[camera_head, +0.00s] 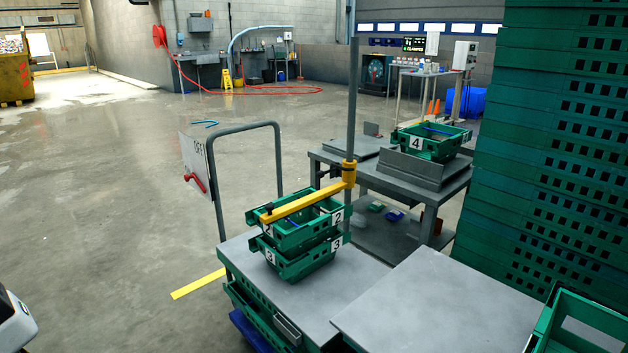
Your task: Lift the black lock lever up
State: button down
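A yellow bar (305,203) reaches from a yellow collar (349,176) on an upright grey post (353,90) across the top green crate, marked 2 (289,239). A small black part (334,171) sticks out to the left of the collar and looks like the lock lever; its exact position is too small to tell. A black knob (267,211) sits near the bar's free left end. The crate marked 2 stands on another green crate marked 3 (300,267).
The crates stand on a grey cart top (262,262) with a tall handle (279,165). A grey plate (440,305) lies at front right. A bench (440,188) with crate 4 (418,153) stands behind. Stacked green crates (550,150) block the right. Open floor (110,200) lies left.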

aim_at(320, 175)
jog(key=i+j+u, duration=0.15)
jog(key=i+j, duration=1.7)
